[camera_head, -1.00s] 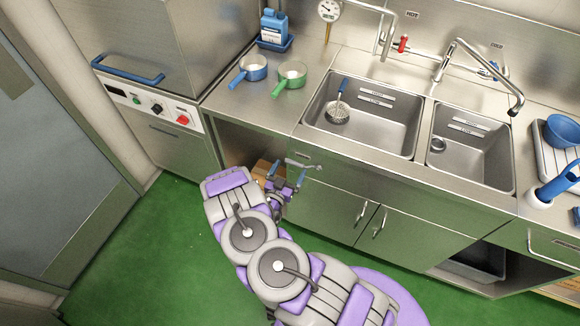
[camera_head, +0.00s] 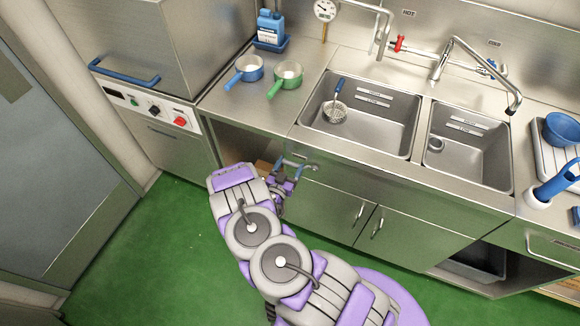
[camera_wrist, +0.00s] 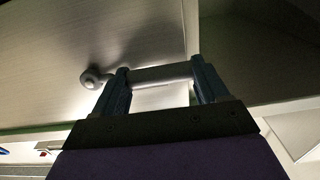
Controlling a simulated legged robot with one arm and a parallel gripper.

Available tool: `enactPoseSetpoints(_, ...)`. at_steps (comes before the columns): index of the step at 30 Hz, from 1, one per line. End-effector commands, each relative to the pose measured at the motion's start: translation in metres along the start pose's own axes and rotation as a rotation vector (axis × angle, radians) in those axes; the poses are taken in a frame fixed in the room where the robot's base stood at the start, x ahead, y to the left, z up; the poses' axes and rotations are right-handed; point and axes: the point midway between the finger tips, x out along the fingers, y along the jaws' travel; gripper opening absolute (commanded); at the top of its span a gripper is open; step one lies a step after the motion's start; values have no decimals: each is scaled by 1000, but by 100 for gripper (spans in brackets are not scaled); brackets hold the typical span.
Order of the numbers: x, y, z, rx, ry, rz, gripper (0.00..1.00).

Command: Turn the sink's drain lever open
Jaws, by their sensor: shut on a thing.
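The drain lever (camera_head: 300,163) is a grey metal bar on the cabinet front, just below the counter edge and left of the big sink basin (camera_head: 368,112). Its round pivot end is at the right in the head view. In the wrist view the lever (camera_wrist: 160,75) runs across the picture, with its round end at the left. My gripper (camera_head: 290,167) is at the lever, its blue fingers on it. In the wrist view my gripper (camera_wrist: 160,68) is shut on the lever, with a wide span between the fingers. The exact finger contact is dark.
An open bay (camera_head: 243,143) in the cabinet is left of my gripper, with a brown box partly hidden inside. Cabinet doors with handles (camera_head: 361,212) are to the right. A blue pan (camera_head: 248,68) and a green pan (camera_head: 287,76) stand on the counter. Green floor lies left of my arm.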

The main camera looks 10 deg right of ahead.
Motion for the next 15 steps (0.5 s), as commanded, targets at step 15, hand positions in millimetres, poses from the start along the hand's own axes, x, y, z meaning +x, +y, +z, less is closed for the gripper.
enactPoseSetpoints(15, -1, -1, 2, -4, -1, 8, 19)
